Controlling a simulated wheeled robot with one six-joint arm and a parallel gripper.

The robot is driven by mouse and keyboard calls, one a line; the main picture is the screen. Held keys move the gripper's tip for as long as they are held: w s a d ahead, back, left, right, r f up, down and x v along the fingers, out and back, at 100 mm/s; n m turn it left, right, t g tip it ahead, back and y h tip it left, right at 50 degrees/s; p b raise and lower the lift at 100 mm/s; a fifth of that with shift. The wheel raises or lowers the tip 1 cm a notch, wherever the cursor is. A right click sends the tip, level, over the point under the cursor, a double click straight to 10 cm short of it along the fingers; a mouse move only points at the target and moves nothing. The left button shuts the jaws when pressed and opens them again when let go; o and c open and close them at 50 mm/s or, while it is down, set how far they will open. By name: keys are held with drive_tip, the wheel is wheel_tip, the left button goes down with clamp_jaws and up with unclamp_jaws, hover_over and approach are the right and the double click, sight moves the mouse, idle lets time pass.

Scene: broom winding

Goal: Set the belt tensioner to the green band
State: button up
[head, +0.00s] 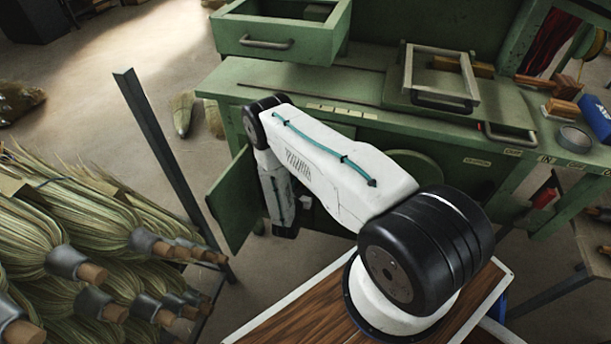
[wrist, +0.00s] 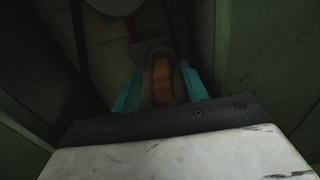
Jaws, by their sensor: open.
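The wrist view is dark. My gripper (wrist: 161,74) shows there with two teal fingers, open and apart. An orange-brown, upright block-like piece (wrist: 162,84) appears between the fingers; it may be the tensioner's handle, but I cannot tell, nor whether the fingers touch it. A greyish part lies just beyond it. In the head view my arm reaches down in front of the green machine bench (head: 300,82), beside its open lower door (head: 232,200). My fingertips cannot be made out there. I cannot make out a tensioner scale or green band in either view.
Green panels stand close on both sides in the wrist view. An open drawer (head: 280,30) juts out above. Tape (head: 575,138) and a blue box (head: 596,118) sit at right.

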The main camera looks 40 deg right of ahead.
drive_tip(key=shift+x, duration=1.65)
clamp_jaws()
drive_tip(key=shift+w+a, duration=1.05)
drive_tip(key=shift+w, duration=0.25)
unclamp_jaws()
drive_tip(key=v, duration=0.8)
